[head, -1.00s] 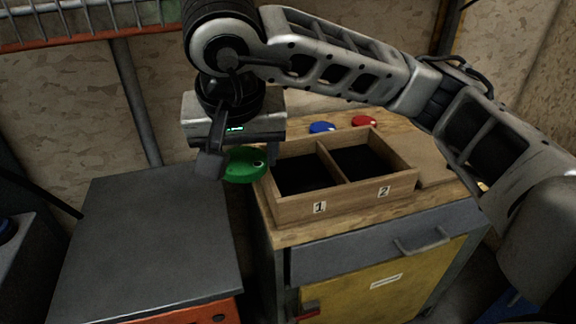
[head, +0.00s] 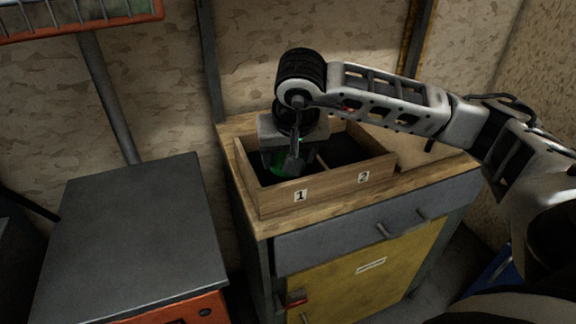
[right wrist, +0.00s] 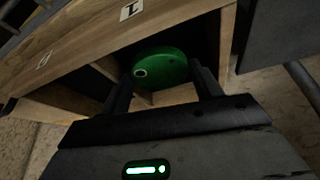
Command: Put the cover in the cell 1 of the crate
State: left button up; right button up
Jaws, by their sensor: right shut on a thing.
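The green round cover (right wrist: 160,68) is between the fingers of my right gripper (right wrist: 163,85) in the right wrist view. In the head view my right gripper (head: 287,160) is over cell 1 of the wooden crate (head: 330,192), and the green cover (head: 283,164) shows in part below it, inside the cell's outline. My right gripper is shut on the cover. I cannot tell whether the cover touches the cell floor. Cell 2, on the right, looks dark and is partly hidden by my arm. My left gripper is not in view.
The crate stands on a wooden-topped cabinet (head: 440,178) with a grey drawer and yellow door. A dark-topped unit (head: 135,235) stands to the left, with a gap between. An orange-edged rack (head: 85,25) hangs at upper left.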

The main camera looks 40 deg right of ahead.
notch_tip(320, 180, down, 2)
jog(key=shift+f, duration=0.2)
jog(key=shift+a+f, duration=0.1)
jog(key=shift+f, duration=0.1)
jog(key=o, duration=0.7)
jog(key=shift+f, duration=0.1)
jog(key=shift+o, duration=0.7)
